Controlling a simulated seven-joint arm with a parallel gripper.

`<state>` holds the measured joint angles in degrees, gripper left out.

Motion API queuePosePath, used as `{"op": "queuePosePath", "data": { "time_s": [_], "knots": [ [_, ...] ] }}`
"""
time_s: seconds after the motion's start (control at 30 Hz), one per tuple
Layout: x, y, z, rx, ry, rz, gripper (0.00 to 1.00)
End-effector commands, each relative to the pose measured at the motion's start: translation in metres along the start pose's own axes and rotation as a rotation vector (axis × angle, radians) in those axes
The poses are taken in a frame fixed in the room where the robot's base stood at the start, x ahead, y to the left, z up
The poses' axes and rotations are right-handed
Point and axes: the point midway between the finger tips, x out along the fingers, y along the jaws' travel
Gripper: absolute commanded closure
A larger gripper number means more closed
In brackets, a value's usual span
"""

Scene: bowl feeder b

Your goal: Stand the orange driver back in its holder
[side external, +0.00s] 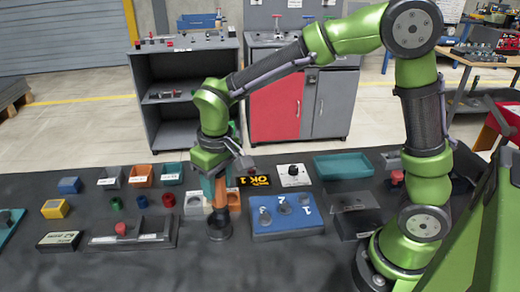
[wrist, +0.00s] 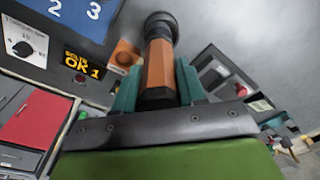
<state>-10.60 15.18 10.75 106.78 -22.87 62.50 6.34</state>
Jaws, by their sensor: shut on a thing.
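The orange driver (wrist: 158,68) has a faceted handle with a dark near end. My gripper (wrist: 155,88) is shut on it, with a teal finger on each side of the handle. In the side view my gripper (side external: 215,190) points down, low over the dark mat. A round black cup-like piece (side external: 219,230), wider than the handle, is at the driver's lower end. It also shows in the wrist view (wrist: 161,24). The driver looks roughly upright. I cannot tell how deep its end sits in the black piece, and its tip is hidden.
An orange block with a hole (wrist: 125,54) stands close beside the driver. A blue numbered board (side external: 287,216) lies to the right, with an OK 1 sign (side external: 254,181) behind it. A grey tray with a red knob (side external: 130,236) is to the left. The mat's front is clear.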

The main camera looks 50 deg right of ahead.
Motion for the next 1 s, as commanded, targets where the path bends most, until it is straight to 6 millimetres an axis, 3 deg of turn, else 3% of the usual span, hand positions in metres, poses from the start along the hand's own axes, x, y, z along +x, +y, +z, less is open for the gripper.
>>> {"op": "queuePosePath", "data": {
  "time_s": [0.13, 0.4, 0.8, 0.83, 0.97, 1.0],
  "knots": [
    [0.002, -0.004, -0.013, 0.0, 0.002, 0.0, 0.96],
    [0.036, -0.004, -0.008, 0.002, 0.0, 0.0, 0.96],
    [0.04, -0.004, -0.008, 0.0, 0.002, 0.0, 0.96],
    [0.04, -0.004, -0.007, 0.001, 0.0, 0.0, 0.55],
    [0.04, -0.004, -0.007, 0.001, 0.0, 0.0, 0.35],
    [0.04, -0.004, -0.007, 0.001, 0.0, 0.0, 0.34]
  ]
}}
